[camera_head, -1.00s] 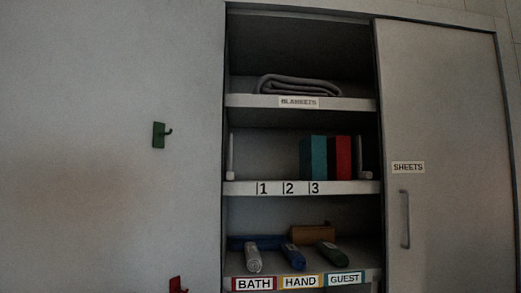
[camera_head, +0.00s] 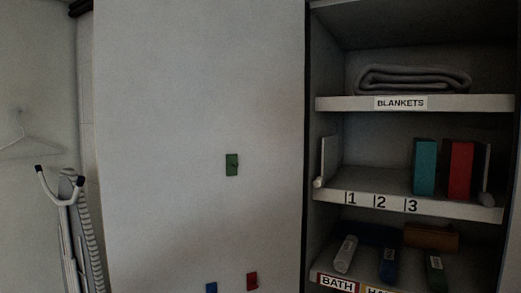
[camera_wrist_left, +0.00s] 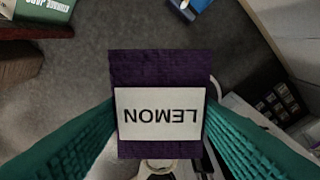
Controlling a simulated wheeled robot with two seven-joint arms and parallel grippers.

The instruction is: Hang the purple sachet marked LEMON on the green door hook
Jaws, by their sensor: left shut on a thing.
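The purple sachet (camera_wrist_left: 160,68) with a white LEMON label shows upside down in the left wrist view. My left gripper (camera_wrist_left: 160,125) is shut on it, one teal finger on each side. The green door hook (camera_head: 232,164) is on the pale door (camera_head: 190,90) in the head view, left of the open shelves, and it is bare. Neither gripper nor the sachet shows in the head view, so their distance from the hook cannot be told. My right gripper is not in view.
Below the green hook are a blue hook (camera_head: 211,288) and a red hook (camera_head: 252,281). Shelves with a folded blanket (camera_head: 413,78), upright blocks and rolled items stand at right. A folded ironing-board-like frame (camera_head: 70,215) and a hanger (camera_head: 22,137) are at left.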

